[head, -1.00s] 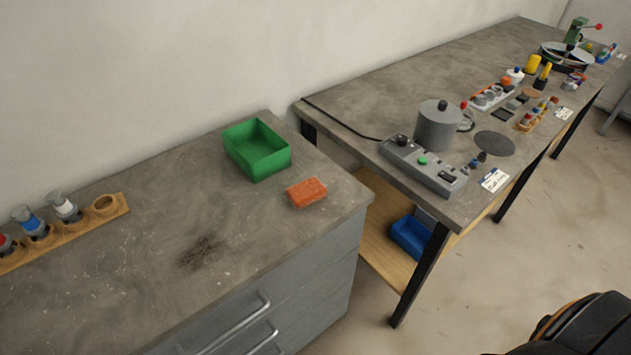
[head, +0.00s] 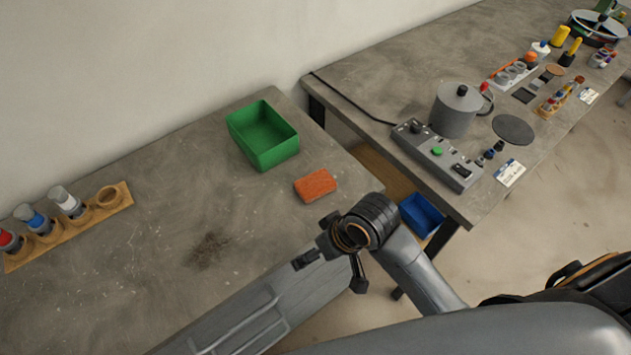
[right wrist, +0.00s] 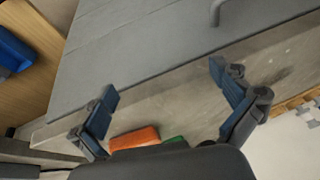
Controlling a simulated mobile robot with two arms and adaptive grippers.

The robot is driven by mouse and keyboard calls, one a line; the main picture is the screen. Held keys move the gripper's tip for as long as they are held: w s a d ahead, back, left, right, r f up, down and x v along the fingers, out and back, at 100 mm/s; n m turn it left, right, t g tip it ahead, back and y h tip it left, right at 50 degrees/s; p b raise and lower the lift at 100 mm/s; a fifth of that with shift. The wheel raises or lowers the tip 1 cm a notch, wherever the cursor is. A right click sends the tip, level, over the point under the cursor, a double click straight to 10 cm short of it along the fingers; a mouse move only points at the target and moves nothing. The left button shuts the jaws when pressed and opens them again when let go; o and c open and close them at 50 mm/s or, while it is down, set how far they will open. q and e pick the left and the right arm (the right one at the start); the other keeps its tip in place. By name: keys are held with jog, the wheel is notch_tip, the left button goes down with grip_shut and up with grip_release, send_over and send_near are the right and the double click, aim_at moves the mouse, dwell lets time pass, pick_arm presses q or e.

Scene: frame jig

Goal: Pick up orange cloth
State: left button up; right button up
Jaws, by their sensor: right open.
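The orange cloth (head: 315,185), a small folded block, lies on the grey worktop near its right end, just in front of the green bin. It also shows in the right wrist view (right wrist: 135,138), partly hidden by my gripper's body. My right gripper (head: 329,275) is open and empty, past the front edge of the worktop and in front of the cloth, apart from it. In the right wrist view its two fingers (right wrist: 165,82) are spread wide with the drawer front beyond them. My left gripper is not in view.
The green bin (head: 264,142) stands behind the cloth. A wooden rack (head: 70,225) with several bottles is at the left. A dark smudge (head: 208,250) marks the worktop. A second table on the right holds a grey pot (head: 455,112) and a control box (head: 436,153). The worktop's middle is clear.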

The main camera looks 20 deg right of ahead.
jog(key=shift+n+g, duration=0.4)
jog(key=shift+n, duration=0.1)
jog(key=w+a+r, duration=0.3)
jog(key=shift+w+r, duration=0.1)
jog(key=shift+w, duration=0.2)
jog(key=shift+n+g+h, duration=0.3)
jog(key=shift+g, duration=0.2)
jog(key=w+r, duration=0.1)
jog(key=w, duration=0.1)
jog(key=w+r, duration=0.2)
jog(key=shift+w+r, duration=0.15)
jog(key=shift+w, duration=0.15)
jog(key=w+d+r+m+g+h, duration=0.1)
jog(key=w+d+r+m+h, duration=0.15)
jog(key=w+d+r, duration=0.55)
send_over(316, 182)
notch_tip(316, 182, down, 7)
jog(key=shift+s+r, duration=0.1)
jog(key=shift+r, duration=0.1)
jog(key=shift+f+p, duration=0.8)
jog(key=shift+f, duration=2)
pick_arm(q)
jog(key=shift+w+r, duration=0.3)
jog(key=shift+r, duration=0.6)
pick_arm(e)
jog(key=shift+c, duration=0.2)
jog(key=c, duration=0.9)
